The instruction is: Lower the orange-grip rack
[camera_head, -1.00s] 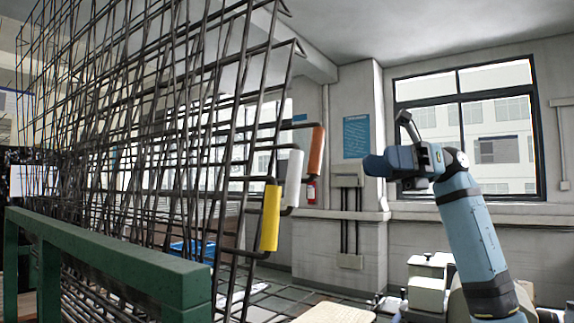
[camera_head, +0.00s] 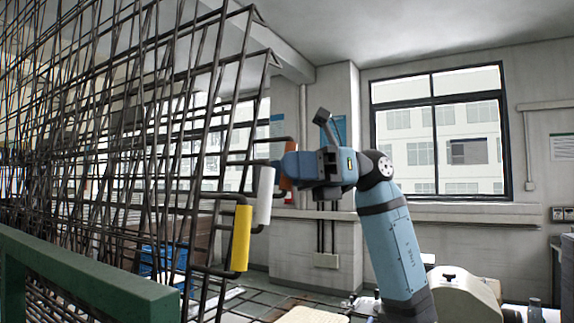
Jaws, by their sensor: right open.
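The orange grip (camera_head: 286,184) is on a bent rod at the right edge of a dark wire rack (camera_head: 205,110). It is partly hidden behind the blue end of my right arm. A white grip (camera_head: 264,196) and a yellow grip (camera_head: 241,238) hang nearer on similar rods. The racks stand steeply upright on the left. My right gripper (camera_head: 325,140) is open, at the orange grip's right in the picture; its fingers are only partly visible, and I cannot tell whether it touches the grip. My left gripper is out of view.
A green rail (camera_head: 95,275) crosses the lower left in front of the racks. A blue crate (camera_head: 160,262) shows behind the wires. A wall pillar and window (camera_head: 440,130) stand behind. Pale equipment (camera_head: 465,295) sits at the lower right.

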